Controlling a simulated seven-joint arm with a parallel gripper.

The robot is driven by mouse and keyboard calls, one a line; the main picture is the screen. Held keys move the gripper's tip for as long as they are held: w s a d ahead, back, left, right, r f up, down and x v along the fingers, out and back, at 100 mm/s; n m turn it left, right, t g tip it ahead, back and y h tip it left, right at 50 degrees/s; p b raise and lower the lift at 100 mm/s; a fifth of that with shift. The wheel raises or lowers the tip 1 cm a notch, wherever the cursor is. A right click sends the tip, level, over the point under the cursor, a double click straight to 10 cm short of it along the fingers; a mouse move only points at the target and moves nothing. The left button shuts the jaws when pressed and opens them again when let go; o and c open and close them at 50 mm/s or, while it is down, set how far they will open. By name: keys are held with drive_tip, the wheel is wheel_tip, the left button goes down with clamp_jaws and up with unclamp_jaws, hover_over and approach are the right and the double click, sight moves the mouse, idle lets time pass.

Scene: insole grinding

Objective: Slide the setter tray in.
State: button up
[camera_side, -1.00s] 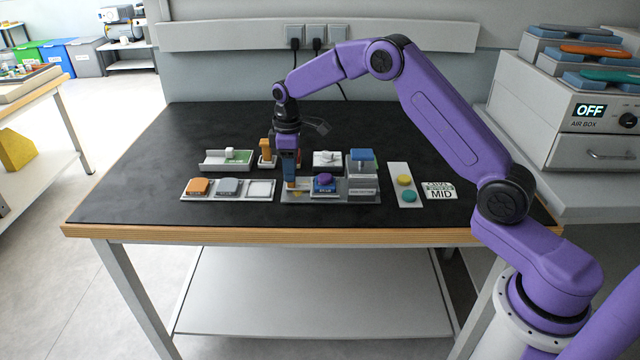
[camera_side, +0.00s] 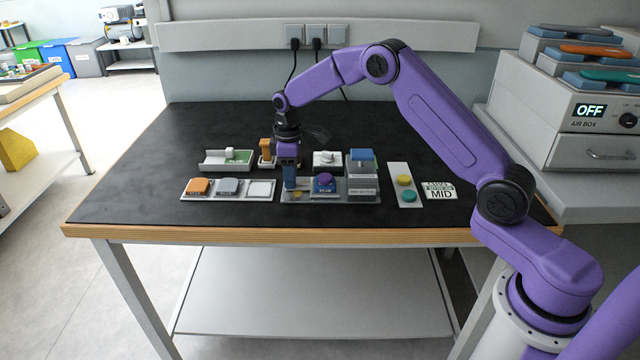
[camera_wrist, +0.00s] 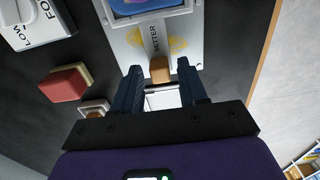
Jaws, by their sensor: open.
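The grey setter tray (camera_side: 300,199) lies near the table's front edge and bears a blue block with a purple knob (camera_side: 324,180). In the wrist view the tray (camera_wrist: 185,45) shows SETTER lettering, a yellow mark and a tan tab (camera_wrist: 160,69) at its near end. My gripper (camera_side: 290,186) is low over the tray's left end, pointing down. In the wrist view its open fingers (camera_wrist: 158,68) stand on either side of the tan tab, with small gaps visible.
A grey station with a blue top (camera_side: 362,170) stands at the tray's right end. A white switch block (camera_side: 326,159) and an orange upright piece (camera_side: 266,150) stand behind. A three-slot tray (camera_side: 229,198) lies left, a button strip (camera_side: 406,169) right. The table's left side is bare.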

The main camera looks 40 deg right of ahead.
sight(325, 176)
drive_tip(key=shift+f, duration=0.9)
drive_tip(key=shift+r, duration=0.1)
idle(0.3)
drive_tip(key=c, duration=0.6)
drive_tip(key=shift+s+d, duration=3.05)
drive_tip(key=shift+d, duration=0.05)
drive_tip(key=o, duration=0.6)
